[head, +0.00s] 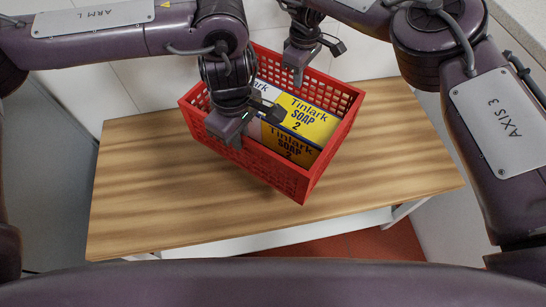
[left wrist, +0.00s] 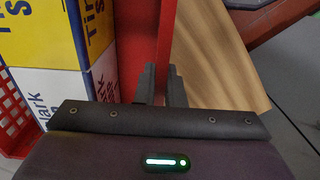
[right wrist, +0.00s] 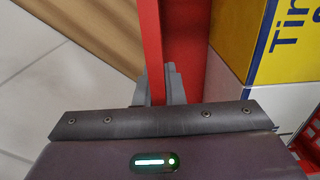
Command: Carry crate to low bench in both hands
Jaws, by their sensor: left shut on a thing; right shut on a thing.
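The red crate (head: 262,171) sits over the wooden low bench (head: 140,190), turned at an angle; I cannot tell whether its base touches the top. It holds yellow and white soap boxes (head: 309,117). My left gripper (head: 238,138) is shut on the crate's near left wall; that red wall (left wrist: 165,50) runs between its fingers in the left wrist view. My right gripper (head: 297,78) is shut on the crate's far wall, and the red wall (right wrist: 155,60) shows between its fingers in the right wrist view. The arms hide parts of the rim.
Bare bench top lies to the left and right of the crate. A red floor patch (head: 330,246) shows below the bench's front edge.

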